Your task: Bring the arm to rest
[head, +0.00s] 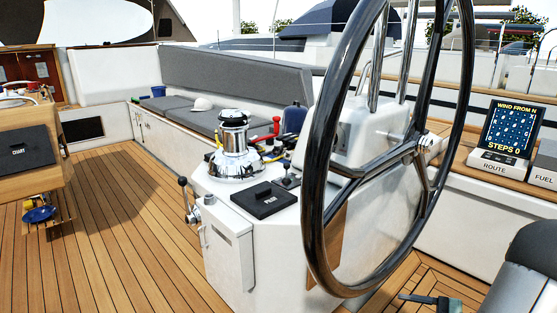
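The task names only the arm. My gripper does not show in the head view, so its opening and anything in it are hidden from me. A dark rounded shape with a grey part (530,265) fills the lower right corner; I cannot tell whether it is part of my arm or a seat.
A large black steering wheel (319,190) stands in front of the white console. A chrome winch (234,145) and black PILOT box (264,199) sit on the pedestal. A wind display (511,127) is at right. A dark tool-like object (432,302) lies low. Open teak deck (120,215) is at left.

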